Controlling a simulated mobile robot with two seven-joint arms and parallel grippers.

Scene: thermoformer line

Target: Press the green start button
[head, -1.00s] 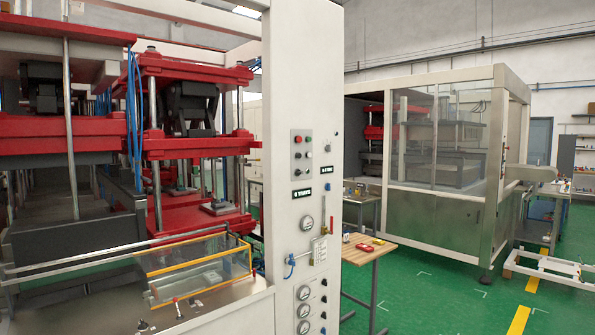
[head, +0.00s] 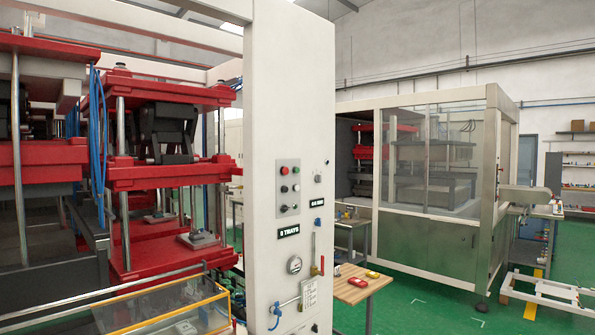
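A small grey button panel (head: 290,179) is on the white machine column (head: 262,130), in the middle of the head view. It carries several small round buttons, at least one of them red, and a dark switch lower down. Nothing covers the panel. Neither of my grippers is in view.
Below the panel are a "5 TRAYS" display (head: 288,231), a gauge (head: 294,265) and a hanging tag (head: 310,293). An orange-edged clear guard (head: 190,308) stands at the lower left. A wooden table (head: 350,291) stands right of the column. Green floor lies beyond.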

